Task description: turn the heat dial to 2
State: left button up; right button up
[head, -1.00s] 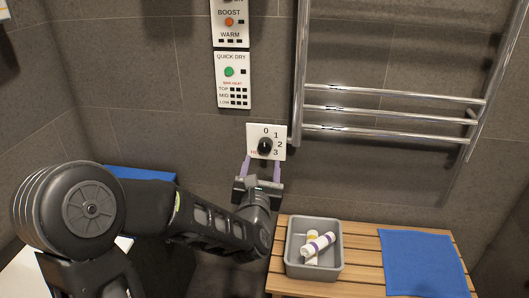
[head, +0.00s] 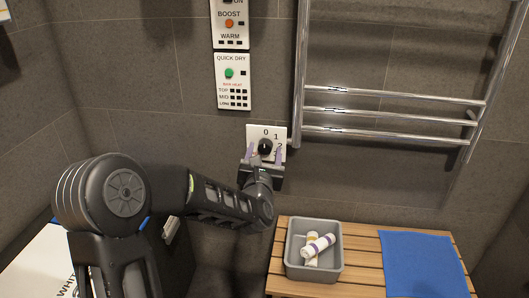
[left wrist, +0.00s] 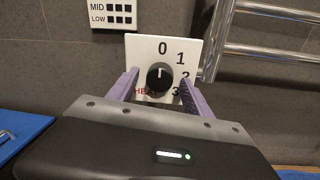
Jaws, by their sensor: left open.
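The heat dial is a round black knob (head: 265,146) on a white wall plate (head: 252,131) marked 0, 1, 2, 3. In the left wrist view the knob (left wrist: 160,76) shows a light pointer mark toward 0 at the top. My left gripper (head: 264,153) is at the plate with its two purple fingers apart, one on each side of the knob. In the left wrist view the left gripper (left wrist: 158,88) is open, and the right finger partly covers the 2. Whether the fingers touch the knob cannot be told. My right gripper is not in view.
A chrome towel rail (head: 380,115) is fixed to the wall just right of the plate. Switch panels (head: 233,82) are above it. Below right, a slatted wooden bench (head: 360,260) holds a grey bin (head: 292,262) with tubes and a blue towel (head: 420,262).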

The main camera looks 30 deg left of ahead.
pick_arm(q)
jog(key=shift+w, duration=0.1)
jog(key=shift+c, duration=0.6)
grip_shut()
